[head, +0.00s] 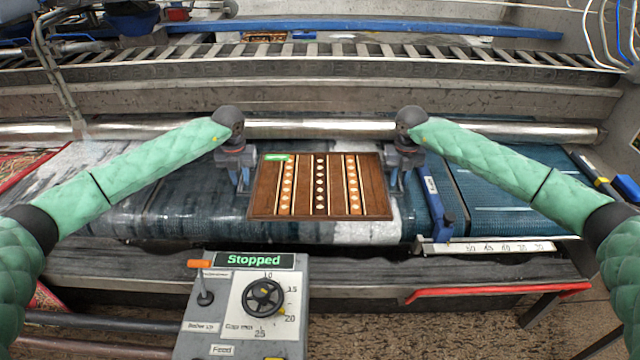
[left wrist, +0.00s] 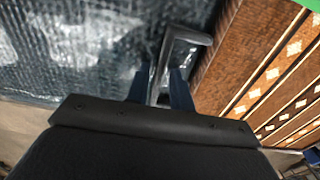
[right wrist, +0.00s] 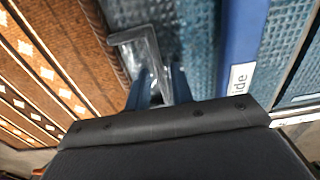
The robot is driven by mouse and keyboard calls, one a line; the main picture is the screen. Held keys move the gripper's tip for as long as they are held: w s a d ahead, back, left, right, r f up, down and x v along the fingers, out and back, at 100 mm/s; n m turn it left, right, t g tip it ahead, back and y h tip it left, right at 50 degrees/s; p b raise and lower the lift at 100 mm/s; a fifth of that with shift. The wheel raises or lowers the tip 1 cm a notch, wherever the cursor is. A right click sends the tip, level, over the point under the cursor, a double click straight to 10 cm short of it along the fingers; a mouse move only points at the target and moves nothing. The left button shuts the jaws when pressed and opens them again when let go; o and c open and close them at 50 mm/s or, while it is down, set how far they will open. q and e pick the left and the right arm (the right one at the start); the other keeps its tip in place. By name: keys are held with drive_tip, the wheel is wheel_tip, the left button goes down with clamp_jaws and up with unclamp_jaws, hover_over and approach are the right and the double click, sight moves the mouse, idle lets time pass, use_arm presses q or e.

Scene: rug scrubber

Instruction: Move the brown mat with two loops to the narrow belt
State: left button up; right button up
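The brown mat (head: 263,193), with pale and orange diamond stripes and a small green tag, lies over the wide belt (head: 192,205). In the left wrist view a grey loop (left wrist: 190,34) is beside the mat's edge. Another grey loop (right wrist: 124,38) is at its opposite edge in the right wrist view. My left gripper (head: 238,182) has its blue fingers around the left loop. My right gripper (head: 393,180) has its fingers around the right loop. Whether either grips its loop is unclear. The narrow belt (head: 515,195) is at the right, bare blue.
A blue guide bar (head: 434,200) stands between the mat and the narrow belt. A number scale (head: 488,247) runs along its front. A control box (head: 245,310) reading "Stopped" stands in front. A metal roller (head: 320,129) crosses behind, and a red strip (head: 495,291) lies at front right.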

use_arm(q)
clamp_jaws()
use_arm(e)
clamp_jaws()
use_arm(q)
drive_tip(key=shift+r, duration=0.25)
use_arm(e)
drive_tip(key=shift+r, duration=0.25)
